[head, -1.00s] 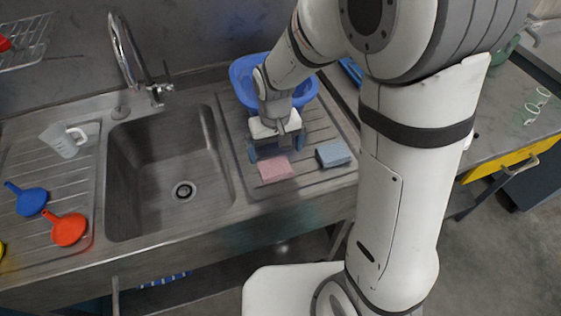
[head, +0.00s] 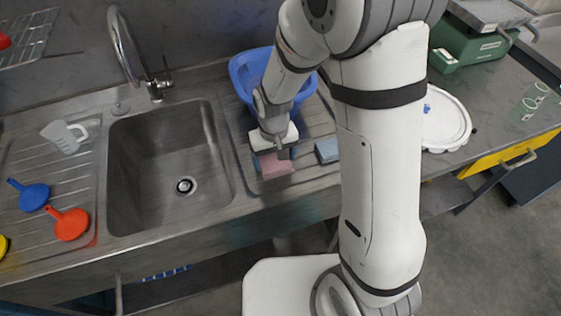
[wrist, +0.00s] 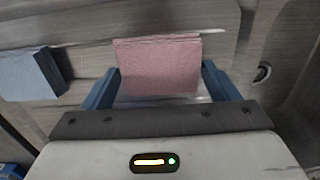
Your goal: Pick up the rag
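The rag (head: 277,166) is a small pink folded cloth lying on the ribbed steel drainboard to the right of the sink basin. In the wrist view the pink rag (wrist: 157,67) lies between and just ahead of my two blue fingers. My gripper (head: 274,160) points down just above the rag in the head view. In the wrist view my gripper (wrist: 160,85) is open, with one finger on each side of the rag. I cannot tell whether the fingers touch it.
A light blue sponge-like block (head: 327,150) lies right of the rag, also in the wrist view (wrist: 28,75). A blue basin (head: 243,72) stands behind my gripper. The empty sink (head: 165,150) is to the left, with a tap (head: 122,45), a jug (head: 65,137) and funnels (head: 70,224) beyond.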

